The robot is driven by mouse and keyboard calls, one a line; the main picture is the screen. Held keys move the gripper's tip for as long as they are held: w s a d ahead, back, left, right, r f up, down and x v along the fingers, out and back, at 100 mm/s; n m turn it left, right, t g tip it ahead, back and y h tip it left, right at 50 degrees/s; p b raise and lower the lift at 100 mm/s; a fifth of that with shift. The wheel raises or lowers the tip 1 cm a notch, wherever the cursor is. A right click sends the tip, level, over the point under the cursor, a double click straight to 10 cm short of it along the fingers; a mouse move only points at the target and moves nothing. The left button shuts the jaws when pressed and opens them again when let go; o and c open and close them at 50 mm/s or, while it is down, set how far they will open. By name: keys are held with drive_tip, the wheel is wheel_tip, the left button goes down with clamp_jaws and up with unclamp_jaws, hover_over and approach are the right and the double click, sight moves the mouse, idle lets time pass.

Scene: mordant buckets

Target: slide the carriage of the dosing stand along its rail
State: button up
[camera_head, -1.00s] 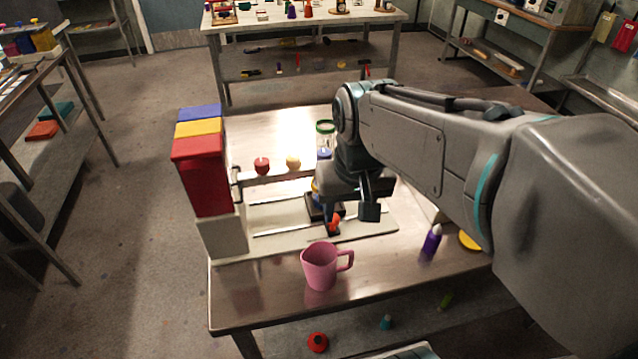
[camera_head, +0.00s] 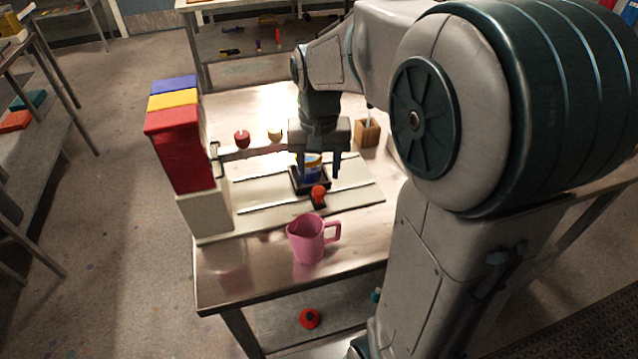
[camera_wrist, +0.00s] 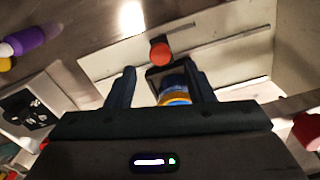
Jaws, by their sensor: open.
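The dosing stand has a pale base plate (camera_head: 355,200) with two thin rails. Its black carriage (camera_head: 297,181) is near the middle of the rails, carrying a jar (camera_head: 312,170) with blue and yellow on it. An orange-red knob (camera_head: 318,193) is at the carriage's front. My gripper (camera_head: 319,172) points down over the carriage, open, with one finger on each side of the jar. In the wrist view the jar (camera_wrist: 174,92) and knob (camera_wrist: 160,51) show between the spread fingers (camera_wrist: 163,82). Contact with the carriage cannot be told.
Red, yellow and blue bins (camera_head: 180,150) rise at the stand's left end. A pink jug (camera_head: 306,240) stands in front of the plate. A wooden block (camera_head: 368,133) is behind at right. A purple bottle (camera_wrist: 28,40) shows in the wrist view. My arm covers the table's right side.

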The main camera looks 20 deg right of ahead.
sight(320, 189)
wheel_tip(320, 189, down, 5)
drive_tip(key=shift+f, duration=0.1)
idle(0.3)
clamp_jaws()
drive_tip(key=shift+d, duration=0.15)
